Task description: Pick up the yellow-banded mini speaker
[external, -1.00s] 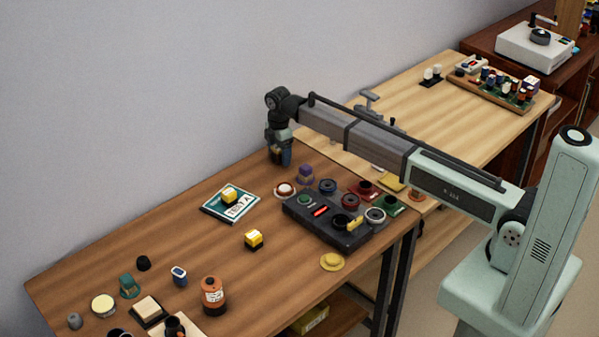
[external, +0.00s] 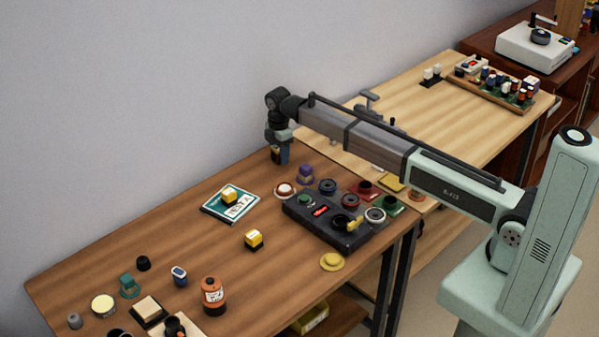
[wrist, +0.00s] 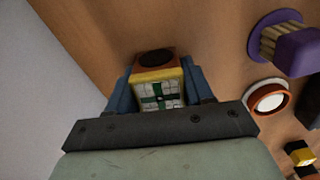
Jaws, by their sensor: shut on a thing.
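The yellow-banded mini speaker (wrist: 158,92) is between my gripper's blue fingers in the wrist view. It has a brown face with a dark round disc, a yellow band and a pale side with a green cross. My gripper (wrist: 157,78) is shut on it, one finger on each side. In the external view my gripper (external: 281,155) points down over the back of the brown table, near the wall. The speaker (external: 275,155) shows there only as a small dark and yellow patch beside a finger. I cannot tell whether it is clear of the table.
A purple piece (external: 305,174) and a red-and-white button (external: 284,190) stand close in front. A black control panel (external: 325,222) lies further forward. The wall (external: 150,110) is close behind.

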